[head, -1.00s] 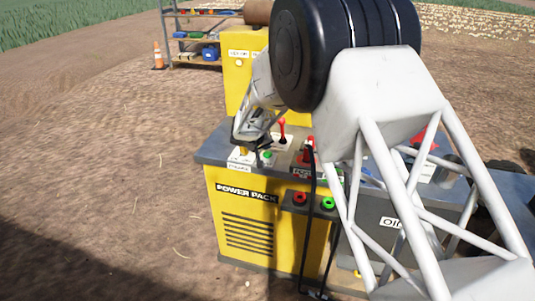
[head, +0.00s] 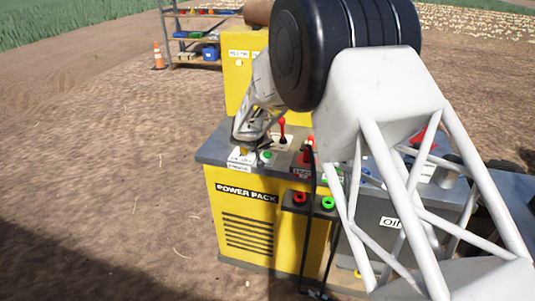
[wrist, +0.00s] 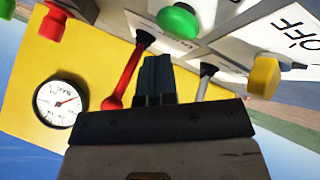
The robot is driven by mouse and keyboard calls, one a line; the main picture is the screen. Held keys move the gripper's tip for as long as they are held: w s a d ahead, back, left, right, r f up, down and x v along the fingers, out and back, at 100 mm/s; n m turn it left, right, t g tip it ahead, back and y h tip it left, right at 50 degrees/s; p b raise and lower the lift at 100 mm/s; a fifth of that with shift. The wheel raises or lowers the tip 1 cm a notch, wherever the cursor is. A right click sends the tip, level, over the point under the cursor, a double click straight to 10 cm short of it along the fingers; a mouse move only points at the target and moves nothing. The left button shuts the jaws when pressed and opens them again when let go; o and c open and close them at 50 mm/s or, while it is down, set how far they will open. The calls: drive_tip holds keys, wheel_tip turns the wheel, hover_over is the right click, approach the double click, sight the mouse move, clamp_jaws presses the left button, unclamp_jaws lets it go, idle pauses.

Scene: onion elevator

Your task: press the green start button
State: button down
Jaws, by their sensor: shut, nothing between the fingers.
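The green start button (head: 267,155) is a small round cap on the top of the yellow power pack (head: 222,210). In the wrist view the green button (wrist: 180,20) lies just beyond my fingertips, slightly to their right. My gripper (head: 240,139) is over the left part of the panel, just left of and behind the button. The shut, empty fingers of my gripper (wrist: 156,62) show in the wrist view. I cannot tell how far they are above the panel. They appear apart from the button.
A gauge (wrist: 59,102) is on the yellow face.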

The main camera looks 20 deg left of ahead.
sight(266, 153)
drive_tip(key=shift+f, duration=1)
idle(1.8)
drive_tip(key=shift+r, duration=1)
drive_tip(key=shift+r, duration=0.2)
drive_tip(key=shift+r, duration=2.3)
